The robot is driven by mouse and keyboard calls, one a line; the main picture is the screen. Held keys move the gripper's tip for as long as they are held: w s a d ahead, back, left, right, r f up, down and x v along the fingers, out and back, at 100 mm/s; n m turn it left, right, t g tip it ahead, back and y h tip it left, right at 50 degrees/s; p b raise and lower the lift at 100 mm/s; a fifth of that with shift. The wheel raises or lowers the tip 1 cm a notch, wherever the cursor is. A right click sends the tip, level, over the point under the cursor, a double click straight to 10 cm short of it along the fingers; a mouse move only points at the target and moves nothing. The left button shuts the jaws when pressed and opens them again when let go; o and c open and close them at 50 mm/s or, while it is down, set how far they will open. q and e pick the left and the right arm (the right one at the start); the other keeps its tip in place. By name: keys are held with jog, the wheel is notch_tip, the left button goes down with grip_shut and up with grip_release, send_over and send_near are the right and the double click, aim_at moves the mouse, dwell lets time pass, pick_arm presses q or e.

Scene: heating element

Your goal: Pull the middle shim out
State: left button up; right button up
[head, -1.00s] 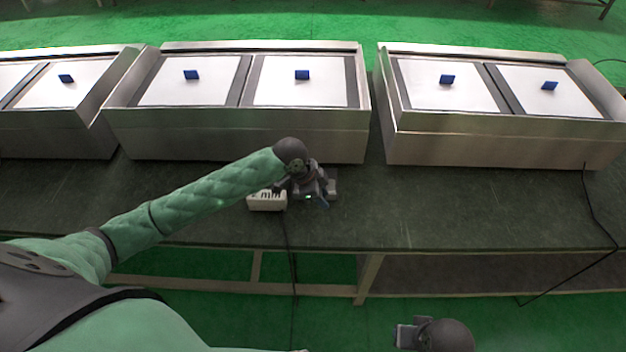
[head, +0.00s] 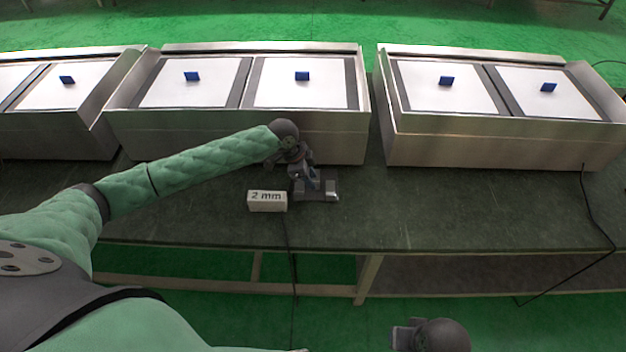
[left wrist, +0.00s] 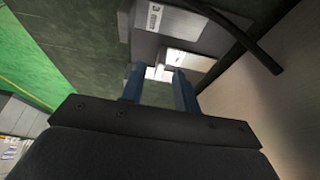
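My left gripper (head: 308,182) is over a grey metal block (head: 330,190) on the dark bench. In the left wrist view my left gripper (left wrist: 159,84) has its two blue fingers apart. A bright white patch (left wrist: 160,73) shows beyond and between the fingertips; I cannot tell whether they touch it. Ahead are grey pieces with pale labels, one upper label (left wrist: 156,16) and one lower label (left wrist: 184,59). I cannot make out which piece is the middle shim. My right gripper (head: 406,335) is low at the front, away from the bench top; its fingers are unclear.
A white box marked "2 mm" (head: 267,201) stands left of the block, with a black cable below it. Steel heater units (head: 240,130) with white plates and blue tabs line the back.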

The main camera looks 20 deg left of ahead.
pick_arm(q)
jog(key=shift+x, duration=1.15)
pick_arm(e)
jog(key=shift+s+d+r, duration=0.15)
jog(key=shift+d+r, duration=0.1)
jog(key=shift+r, duration=0.1)
